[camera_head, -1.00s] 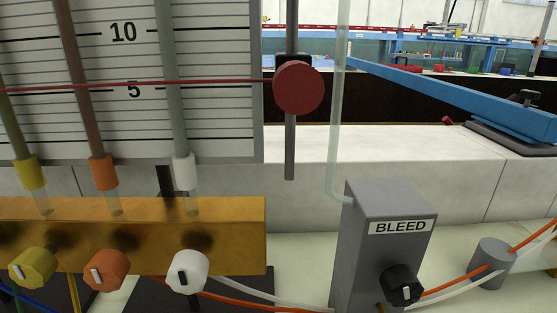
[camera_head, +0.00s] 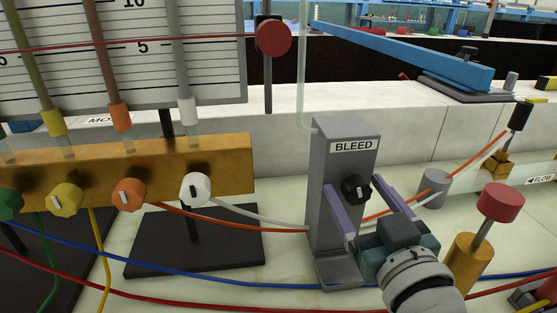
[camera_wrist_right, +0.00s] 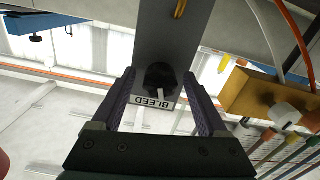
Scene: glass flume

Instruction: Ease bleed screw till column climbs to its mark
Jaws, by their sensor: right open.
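The black bleed screw (camera_head: 356,189), with a white pointer line, sits on the front of a grey block (camera_head: 335,160) labelled BLEED. My right gripper (camera_head: 352,184) is open, its two purple fingers on either side of the screw. In the right wrist view, the screw (camera_wrist_right: 160,77) lies between the fingertips with gaps visible; I see no clear contact. Coloured columns, including a grey-green one (camera_head: 179,50), stand before the scale board (camera_head: 215,70). A red line (camera_head: 110,45) crosses them to a red disc (camera_head: 273,38). The column tops are out of view. My left gripper is not in view.
A brass manifold (camera_head: 230,160) with green, yellow, orange and white knobs stands left of the block. A red-topped brass post (camera_head: 500,202) stands close to the right of my wrist. Hoses cross the bench. A blue bar (camera_head: 400,55) lies behind.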

